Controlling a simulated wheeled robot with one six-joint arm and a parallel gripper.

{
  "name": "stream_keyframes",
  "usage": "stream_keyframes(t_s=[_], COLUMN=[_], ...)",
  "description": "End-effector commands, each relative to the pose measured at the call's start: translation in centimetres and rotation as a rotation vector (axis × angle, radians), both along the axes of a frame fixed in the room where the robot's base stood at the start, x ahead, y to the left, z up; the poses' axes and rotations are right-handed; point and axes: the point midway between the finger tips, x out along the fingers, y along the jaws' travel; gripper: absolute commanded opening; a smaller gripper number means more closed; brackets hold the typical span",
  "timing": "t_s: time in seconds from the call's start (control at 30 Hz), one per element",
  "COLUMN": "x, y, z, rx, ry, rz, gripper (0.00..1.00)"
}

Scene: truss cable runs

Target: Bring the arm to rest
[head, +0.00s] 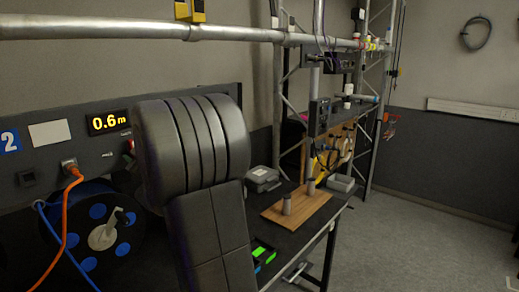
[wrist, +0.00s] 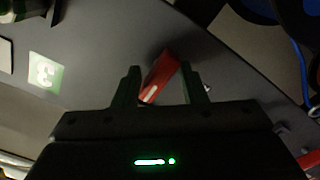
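My gripper (wrist: 163,72) shows in the wrist view with its two dark fingers standing well apart. A red piece with a pale stripe (wrist: 160,76) shows between and beyond the fingers; I see no clear grip on it, and its lower end is hidden by my gripper. In the head view my dark arm fills the middle foreground, and my gripper is hidden there.
A grey panel with a 0.6 m display (head: 108,122) is at left, above a cable reel (head: 100,235). A metal pipe (head: 130,28) runs overhead. A bench holds a wooden board (head: 296,211) and a grey box (head: 262,178). Open floor (head: 420,235) lies right.

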Motion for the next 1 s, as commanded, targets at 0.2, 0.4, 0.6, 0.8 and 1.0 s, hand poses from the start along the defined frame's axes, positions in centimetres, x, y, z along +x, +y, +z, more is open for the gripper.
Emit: stream_keyframes(t_s=[0.2,0.4,0.6,0.8,1.0], x=[0.0,0.0,0.0,0.0,-0.5], y=[0.0,0.0,0.0,-0.1,-1.5], z=[0.0,0.0,0.0,0.1,0.6], rx=[-0.089,-0.123,-0.127,-0.126,-0.122], ry=[-0.104,-0.144,-0.148,-0.146,-0.132], rz=[0.0,0.0,0.0,-0.002,-0.023], gripper=[0.38,0.38,0.38,0.38,0.38])
